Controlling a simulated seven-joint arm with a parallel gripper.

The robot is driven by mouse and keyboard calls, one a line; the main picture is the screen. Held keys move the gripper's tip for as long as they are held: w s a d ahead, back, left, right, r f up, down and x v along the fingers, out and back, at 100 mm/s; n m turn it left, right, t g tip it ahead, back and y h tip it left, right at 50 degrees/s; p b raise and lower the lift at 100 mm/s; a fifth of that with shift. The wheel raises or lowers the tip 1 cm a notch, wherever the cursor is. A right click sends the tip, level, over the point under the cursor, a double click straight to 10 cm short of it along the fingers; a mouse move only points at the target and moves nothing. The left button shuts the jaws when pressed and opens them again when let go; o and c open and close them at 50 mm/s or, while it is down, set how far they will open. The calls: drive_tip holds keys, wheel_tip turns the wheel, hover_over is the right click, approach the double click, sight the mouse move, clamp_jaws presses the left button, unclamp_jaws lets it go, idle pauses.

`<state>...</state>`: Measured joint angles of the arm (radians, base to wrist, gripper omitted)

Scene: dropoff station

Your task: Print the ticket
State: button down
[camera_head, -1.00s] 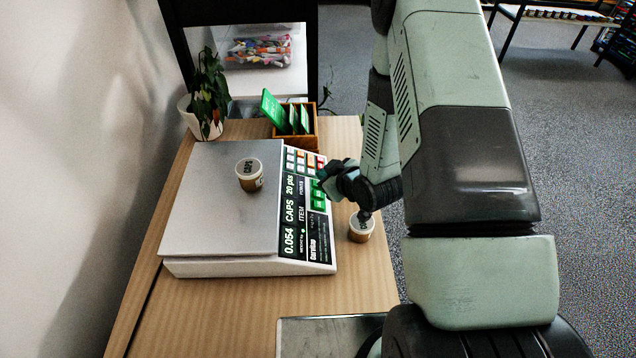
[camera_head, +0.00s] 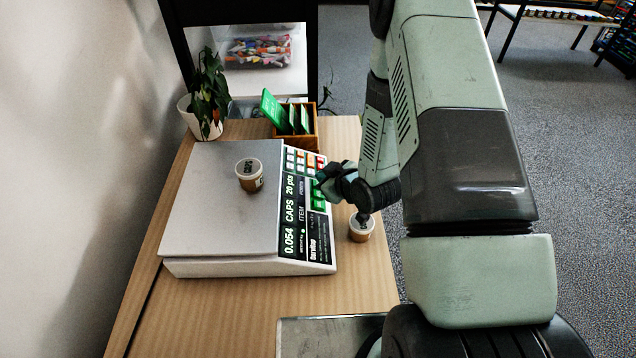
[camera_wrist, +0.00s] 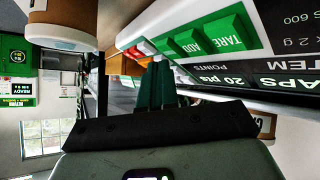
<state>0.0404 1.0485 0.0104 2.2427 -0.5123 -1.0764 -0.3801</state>
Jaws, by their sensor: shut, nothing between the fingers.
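A white scale (camera_head: 215,268) with a grey plate (camera_head: 215,190) stands on the table. A lidded cup (camera_head: 249,175) labelled CAPS sits on the plate. The scale's panel (camera_head: 300,215) reads 0.054, CAPS and 20 pts. Green keys (camera_head: 318,197) sit on its right side; in the wrist view, two keys (camera_wrist: 207,40) read TARE and ADD. My gripper (camera_head: 321,181) is shut and empty, close to the keys; I cannot tell whether it touches one. Its fingers also show in the wrist view (camera_wrist: 158,77). The arm's wrist partly hides the panel's right edge.
A second cup (camera_head: 361,230) stands on the table right of the scale, just under my wrist. A wooden box (camera_head: 306,139) of green cards and a potted plant (camera_head: 204,105) stand behind the scale. Bare table (camera_head: 215,315) lies in front.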

drive_tip(key=shift+a+f, duration=0.2)
drive_tip(key=shift+f, duration=0.2)
idle(0.7)
drive_tip(key=shift+r, duration=0.1)
drive_tip(key=shift+d+r, duration=0.35)
drive_tip(key=shift+r, duration=0.3)
drive_tip(key=shift+d+r, duration=0.35)
drive_tip(key=shift+r, duration=0.4)
drive_tip(key=shift+d+r, duration=0.3)
drive_tip(key=shift+r, duration=0.45)
drive_tip(key=shift+d+r, duration=0.35)
drive_tip(key=shift+r, duration=0.4)
